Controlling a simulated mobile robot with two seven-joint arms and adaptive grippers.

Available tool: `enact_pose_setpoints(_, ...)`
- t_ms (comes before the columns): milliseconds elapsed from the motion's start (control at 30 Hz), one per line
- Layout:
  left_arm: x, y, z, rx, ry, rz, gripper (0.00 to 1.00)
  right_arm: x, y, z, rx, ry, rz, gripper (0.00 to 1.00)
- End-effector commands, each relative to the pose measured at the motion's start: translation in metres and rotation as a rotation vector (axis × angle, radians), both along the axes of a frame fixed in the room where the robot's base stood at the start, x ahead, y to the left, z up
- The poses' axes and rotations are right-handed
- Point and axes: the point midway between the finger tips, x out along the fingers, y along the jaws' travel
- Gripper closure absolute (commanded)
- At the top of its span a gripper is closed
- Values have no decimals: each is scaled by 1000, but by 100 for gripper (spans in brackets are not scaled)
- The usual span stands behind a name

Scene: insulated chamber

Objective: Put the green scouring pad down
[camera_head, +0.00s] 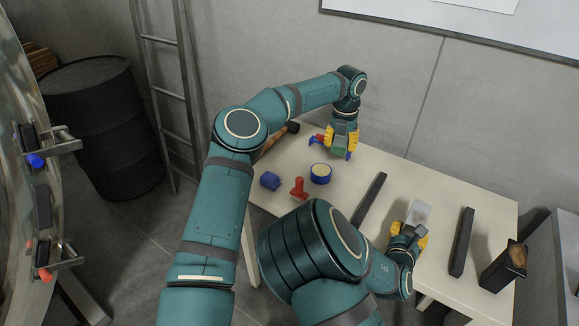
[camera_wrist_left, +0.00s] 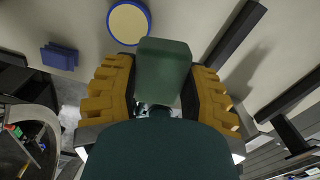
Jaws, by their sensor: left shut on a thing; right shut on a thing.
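The green scouring pad (camera_head: 338,151) is a small dark green block between the yellow fingers of my left gripper (camera_head: 341,143), over the far left part of the table. In the left wrist view the pad (camera_wrist_left: 163,72) sits between both fingers of the left gripper (camera_wrist_left: 160,95), which is shut on it. I cannot tell whether the pad touches the table. My right gripper (camera_head: 407,240) is at the right part of the table, shut on a pale grey flat thing (camera_head: 418,211), partly hidden by the fingers.
On the cream table (camera_head: 440,195) stand a round blue-rimmed tin (camera_head: 320,173), a blue block (camera_head: 270,181), a red upright piece (camera_head: 299,188), two dark bars (camera_head: 369,200) (camera_head: 462,242) and a black box (camera_head: 503,267). A wooden-handled tool (camera_head: 276,139) lies behind my left arm.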

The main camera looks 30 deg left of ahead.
Motion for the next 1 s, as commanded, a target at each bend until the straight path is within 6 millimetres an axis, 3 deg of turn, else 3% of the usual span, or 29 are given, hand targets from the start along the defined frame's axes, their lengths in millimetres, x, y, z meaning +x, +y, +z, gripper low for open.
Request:
enact_pose_setpoints(33, 0, 27, -6, 3, 0, 82, 95, 0, 0, -1, 0, 1, 0, 98)
enact_pose_setpoints(200, -6, 100, -21, 1, -1, 324, 95, 0, 0, -1, 0, 1, 1, 98)
enact_pose_setpoints(400, -15, 154, -30, 0, -3, 499, 95, 0, 0, -1, -1, 2, 1, 98)
enact_pose_setpoints(600, -19, 170, -44, 0, 1, 553, 95, 0, 0, -1, -1, 2, 1, 98)
enact_pose_setpoints(800, -19, 170, -80, -1, 1, 553, 95, 0, 0, -1, -1, 1, 1, 98)
enact_pose_setpoints(1000, -19, 170, -96, -1, -2, 553, 95, 0, 0, -1, 0, 1, 0, 98)
